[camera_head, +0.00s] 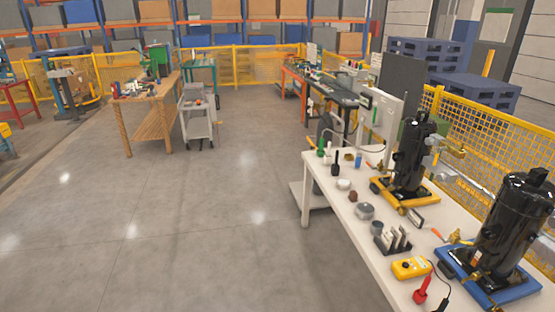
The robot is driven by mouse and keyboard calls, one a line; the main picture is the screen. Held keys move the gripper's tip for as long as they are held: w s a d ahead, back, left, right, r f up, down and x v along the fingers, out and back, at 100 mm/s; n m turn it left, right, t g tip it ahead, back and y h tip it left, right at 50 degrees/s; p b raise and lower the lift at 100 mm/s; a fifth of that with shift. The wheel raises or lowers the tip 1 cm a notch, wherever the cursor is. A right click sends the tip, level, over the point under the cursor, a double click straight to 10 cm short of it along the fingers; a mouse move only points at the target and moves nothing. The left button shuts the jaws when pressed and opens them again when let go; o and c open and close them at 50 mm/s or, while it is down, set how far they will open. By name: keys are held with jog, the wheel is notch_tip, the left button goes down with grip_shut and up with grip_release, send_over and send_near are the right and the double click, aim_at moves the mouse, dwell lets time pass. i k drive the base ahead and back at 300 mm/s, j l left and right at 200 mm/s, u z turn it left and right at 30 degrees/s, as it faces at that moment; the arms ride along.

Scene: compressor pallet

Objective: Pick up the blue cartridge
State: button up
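A small upright blue item (358,161), which looks like the blue cartridge, stands near the far end of the white table (345,225) at the right. It is too small to see in detail. A black bottle-like item (335,163) and a green item (320,150) stand to its left. My gripper and arm are not in view.
Two black compressors, one on a yellow base (405,194) and one on a blue base (490,285), fill the table's right side. A yellow meter (411,268), a red-handled tool (421,290) and a dark rack (393,240) lie nearer. The floor (190,240) left of the table is clear.

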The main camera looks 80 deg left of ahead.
aim_at(358, 157)
jog(key=u, duration=2.15)
jog(key=i+j+u, duration=0.25)
jog(key=i, duration=0.6)
jog(key=i+j+u, duration=0.1)
jog(key=i+u, duration=0.2)
jog(key=i, duration=1.35)
jog(key=i+j, duration=0.15)
jog(key=i, duration=0.7)
jog(key=i+l+z, duration=0.1)
jog(key=i+z, duration=0.2)
jog(key=z, duration=0.2)
jog(key=i+z, duration=0.35)
jog(key=z, duration=0.15)
jog(key=i+j+z, duration=0.1)
jog(key=i+z, duration=0.2)
jog(key=z, duration=0.15)
